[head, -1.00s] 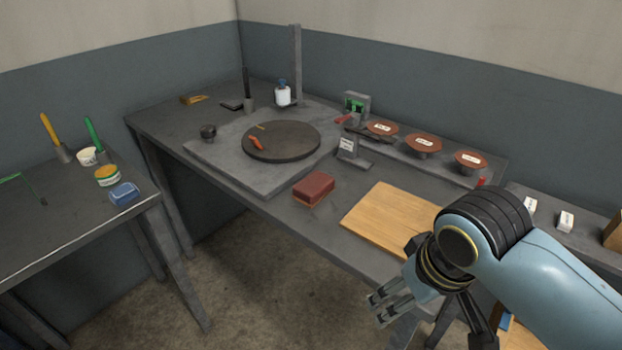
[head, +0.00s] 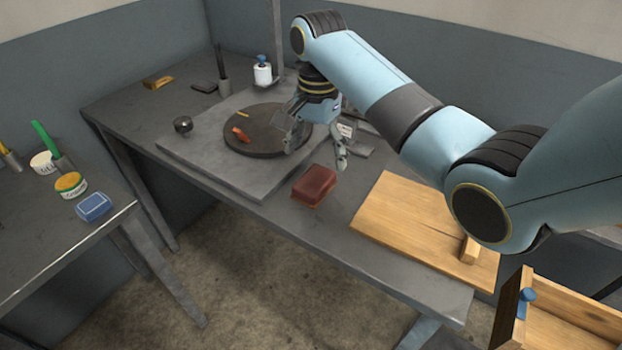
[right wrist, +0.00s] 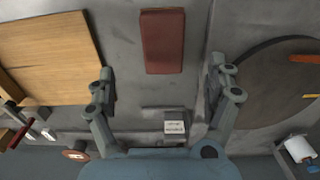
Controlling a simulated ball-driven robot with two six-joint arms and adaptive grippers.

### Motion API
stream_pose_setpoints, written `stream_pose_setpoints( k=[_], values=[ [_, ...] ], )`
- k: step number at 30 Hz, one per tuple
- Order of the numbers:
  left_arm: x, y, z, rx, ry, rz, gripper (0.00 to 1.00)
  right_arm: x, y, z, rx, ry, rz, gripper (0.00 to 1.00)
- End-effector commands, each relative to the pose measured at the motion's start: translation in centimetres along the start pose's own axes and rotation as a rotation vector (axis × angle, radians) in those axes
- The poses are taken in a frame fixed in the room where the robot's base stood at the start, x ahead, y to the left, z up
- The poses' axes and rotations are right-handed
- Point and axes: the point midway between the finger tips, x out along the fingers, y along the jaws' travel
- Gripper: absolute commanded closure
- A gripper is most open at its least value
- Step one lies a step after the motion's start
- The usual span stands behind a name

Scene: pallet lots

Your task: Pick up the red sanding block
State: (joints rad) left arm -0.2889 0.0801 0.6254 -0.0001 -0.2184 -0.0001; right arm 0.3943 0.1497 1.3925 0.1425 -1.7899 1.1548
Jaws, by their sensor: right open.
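The red sanding block (head: 314,186) lies on the dark grey bench (head: 262,212) near its front edge, between the round turntable and the wooden board. It also shows in the right wrist view (right wrist: 162,41), at the top middle, beyond the fingertips and between their lines. My right gripper (head: 318,146) is above the bench, behind the block and over the right side of the turntable. In the right wrist view its two fingers (right wrist: 162,82) are wide apart with nothing between them. The block is apart from the gripper. My left gripper is not in view.
The dark turntable (head: 250,147) with an orange-handled tool stands on a grey slab left of the block. A wooden board (head: 384,222) lies to its right. A small label stand (right wrist: 175,127) is close below the fingers. An open wooden drawer (head: 570,322) is at lower right.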

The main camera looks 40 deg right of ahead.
Motion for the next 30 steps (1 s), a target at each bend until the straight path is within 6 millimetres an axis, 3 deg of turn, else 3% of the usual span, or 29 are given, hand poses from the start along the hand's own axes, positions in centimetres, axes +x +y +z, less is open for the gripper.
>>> stream_pose_setpoints(
  k=[3,6,18,26,30],
  values=[
    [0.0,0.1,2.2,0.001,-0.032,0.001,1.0,1.9,0.0,0.0,-0.001,-0.001,0.0,0.13],
    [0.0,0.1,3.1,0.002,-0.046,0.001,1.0,2.8,-0.1,0.0,-0.002,0.001,-0.002,0.13],
    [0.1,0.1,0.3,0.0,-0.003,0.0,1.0,7.8,-0.3,0.1,-0.003,0.002,-0.002,0.13],
    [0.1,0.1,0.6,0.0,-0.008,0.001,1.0,8.2,-0.3,0.1,-0.004,0.003,-0.003,0.13],
    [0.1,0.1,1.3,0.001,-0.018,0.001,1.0,8.2,-0.3,0.1,-0.004,0.002,-0.003,0.3]
  ],
)
